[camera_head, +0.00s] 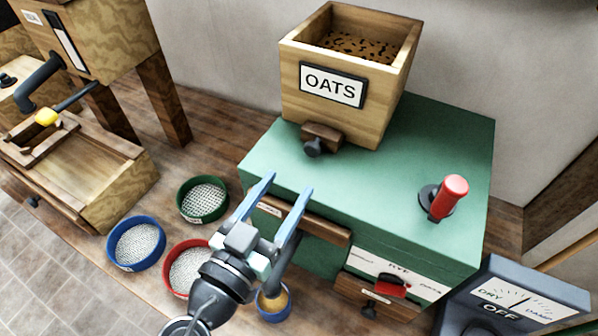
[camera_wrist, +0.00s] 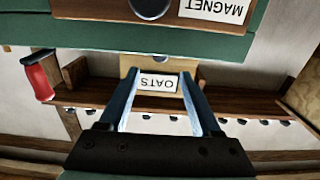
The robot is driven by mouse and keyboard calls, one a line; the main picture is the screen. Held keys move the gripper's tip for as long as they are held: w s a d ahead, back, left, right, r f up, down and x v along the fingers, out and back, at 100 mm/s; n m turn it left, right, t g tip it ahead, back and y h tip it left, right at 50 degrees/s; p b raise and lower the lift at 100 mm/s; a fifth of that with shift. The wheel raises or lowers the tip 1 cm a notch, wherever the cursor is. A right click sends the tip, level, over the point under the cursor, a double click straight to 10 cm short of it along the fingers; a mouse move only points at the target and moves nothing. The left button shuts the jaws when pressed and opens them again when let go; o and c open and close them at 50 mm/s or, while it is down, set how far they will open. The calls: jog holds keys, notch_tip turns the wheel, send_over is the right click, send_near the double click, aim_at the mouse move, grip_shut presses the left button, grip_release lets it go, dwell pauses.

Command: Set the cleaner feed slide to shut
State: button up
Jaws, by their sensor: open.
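The cleaner is a green box (camera_head: 380,185) with a wooden hopper (camera_head: 355,110) labelled OATS on top. At the hopper's foot is a wooden slide with a dark knob (camera_head: 313,146), which looks like the feed slide; I cannot tell its setting. My gripper (camera_head: 288,183) is open and empty, its two blue fingers over the cleaner's front edge, below and left of the knob and apart from it. In the wrist view, which is upside down, the fingers (camera_wrist: 158,73) frame the OATS label (camera_wrist: 158,83).
A red-handled lever (camera_head: 450,196) stands on the cleaner's top right. A red tab (camera_head: 393,286) sits on the front by a RYE label. Blue (camera_head: 137,243), green (camera_head: 202,199) and red (camera_head: 187,268) sieves lie left. A DRY/DAMP meter (camera_head: 525,298) stands right.

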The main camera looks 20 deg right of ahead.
jog(key=shift+b+v, duration=0.5)
jog(key=shift+v, duration=1.85)
jog(key=w+a+r+n+t+y, duration=0.1)
jog(key=w+r+n+t+y, duration=0.25)
jog(key=r, duration=0.55)
jog(key=w+a+r+n+t+y, duration=0.1)
jog(key=w+a+r+t+y, duration=0.2)
jog(key=w+r, duration=0.45)
jog(key=s+a+r+n+t+y, duration=0.1)
jog(key=s+r+n+t+y, duration=0.2)
jog(key=r, duration=0.9)
jog(key=s+a+r+n+t+y, duration=0.2)
jog(key=s+r+t, duration=0.5)
jog(key=r, duration=0.6)
jog(key=s+n+y, duration=0.1)
jog(key=y, duration=0.1)
jog(key=shift+a+r+y, duration=0.25)
jog(key=shift+y, duration=0.1)
